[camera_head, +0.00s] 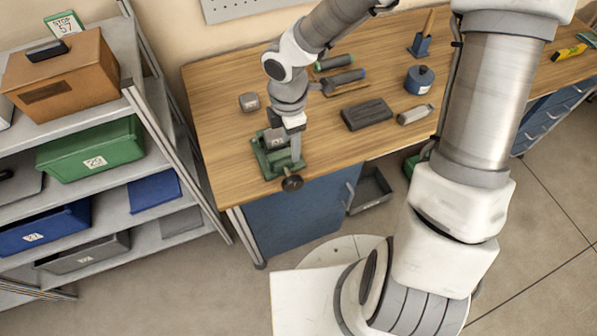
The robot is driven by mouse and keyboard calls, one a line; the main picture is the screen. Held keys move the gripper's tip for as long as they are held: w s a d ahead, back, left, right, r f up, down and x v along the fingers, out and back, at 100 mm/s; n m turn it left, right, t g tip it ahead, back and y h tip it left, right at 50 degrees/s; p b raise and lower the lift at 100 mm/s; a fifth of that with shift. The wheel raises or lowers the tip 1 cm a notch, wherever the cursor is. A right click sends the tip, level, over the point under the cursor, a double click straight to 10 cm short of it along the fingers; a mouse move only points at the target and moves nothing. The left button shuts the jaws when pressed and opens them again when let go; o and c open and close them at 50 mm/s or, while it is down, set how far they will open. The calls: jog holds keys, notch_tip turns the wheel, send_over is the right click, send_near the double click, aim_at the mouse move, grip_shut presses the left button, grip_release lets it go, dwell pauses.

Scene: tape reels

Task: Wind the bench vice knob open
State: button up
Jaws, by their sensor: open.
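The green bench vice (268,160) stands at the front left of the wooden workbench (225,130). Its dark round knob (292,183) sticks out past the bench's front edge. My gripper (296,158) points down at the vice, just behind and above the knob in the picture. Its jaws are open. The fingers are small here and partly merge with the vice, so I cannot tell whether they touch it. Part of the vice is hidden behind my gripper.
A small grey block (249,102), a dark block (367,114), a blue round tin (419,79) and hand tools (343,81) lie on the bench. A shelf rack with a brown box (62,75) and a green bin (92,152) stands left. A grey open tray (370,188) lies below the bench.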

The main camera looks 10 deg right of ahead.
aim_at(292, 178)
notch_tip(292, 178, down, 17)
jog(key=b, duration=0.2)
jog(key=shift+f+b, duration=0.1)
jog(key=shift+b, duration=0.2)
grip_shut()
jog(key=shift+w, duration=0.1)
